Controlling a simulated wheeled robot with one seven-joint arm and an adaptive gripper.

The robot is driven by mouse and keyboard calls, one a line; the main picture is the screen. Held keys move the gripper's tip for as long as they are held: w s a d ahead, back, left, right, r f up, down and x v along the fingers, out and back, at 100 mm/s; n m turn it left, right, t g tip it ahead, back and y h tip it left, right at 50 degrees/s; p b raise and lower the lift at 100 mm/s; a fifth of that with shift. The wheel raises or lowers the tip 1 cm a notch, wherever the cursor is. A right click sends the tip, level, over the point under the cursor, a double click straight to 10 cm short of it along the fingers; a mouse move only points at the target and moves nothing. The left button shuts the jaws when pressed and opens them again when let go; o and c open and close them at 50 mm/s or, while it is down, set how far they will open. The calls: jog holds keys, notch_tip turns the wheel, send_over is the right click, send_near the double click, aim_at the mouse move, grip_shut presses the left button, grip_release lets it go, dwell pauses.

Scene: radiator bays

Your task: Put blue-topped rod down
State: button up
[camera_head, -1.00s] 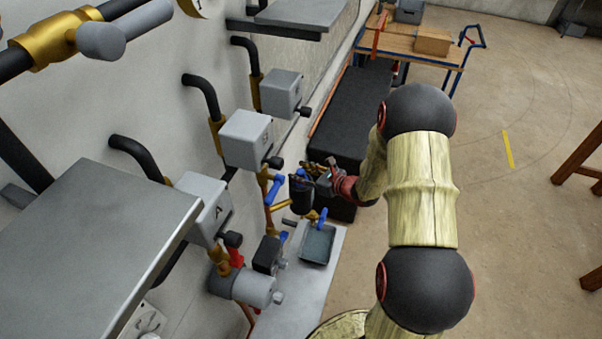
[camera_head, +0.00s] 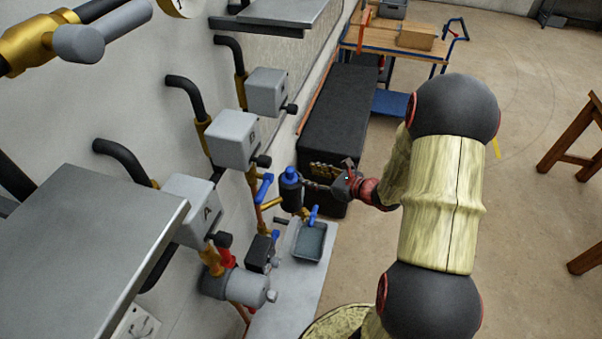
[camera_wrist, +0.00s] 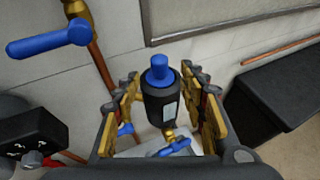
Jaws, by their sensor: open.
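The blue-topped rod (camera_head: 290,190) is a dark cylinder with a blue cap, standing upright by the pipework in the head view. In the wrist view the blue-topped rod (camera_wrist: 161,95) shows between my finger pads, with a pale label on its side and a gap on either side. My gripper (camera_head: 322,176) is open and lies just right of the rod in the head view. In the wrist view my gripper (camera_wrist: 163,108) has its brass-coloured fingers spread apart. The rod's lower end is partly hidden, with brass fittings below it.
A grey tray (camera_head: 310,241) sits on a pale slab below the rod. Blue valve handles (camera_head: 264,187) and wall boxes such as box B (camera_head: 234,137) crowd the left. A black chest (camera_head: 348,125) stands behind. Open floor lies to the right.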

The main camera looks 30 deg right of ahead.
jog(key=s+a+r+n+g+y, duration=0.1)
jog(key=s+a+r+n+g, duration=0.2)
jog(key=s+a+r+n, duration=0.25)
jog(key=s+a+r+n+g+y, duration=0.1)
jog(key=s+a+r+n+g, duration=0.2)
jog(key=a+n, duration=0.4)
jog(key=s+a+r+n+g+y, duration=0.1)
jog(key=s+a+r+n+g, duration=0.1)
jog(key=s+a+r+n, duration=0.45)
jog(key=s+d+r+n+t+h, duration=0.1)
jog(key=s+d+r+n+h, duration=0.1)
jog(key=s+r+n+h, duration=0.5)
jog(key=s+n+h, duration=0.1)
jog(key=s+n, duration=0.2)
jog(key=n, duration=0.2)
jog(key=shift+s+d+r, duration=0.2)
jog(key=shift+d+r, duration=0.05)
jog(key=shift+r, duration=0.15)
notch_tip(320, 180, down, 15)
jog(key=b, duration=1.5)
jog(key=shift+f, duration=0.15)
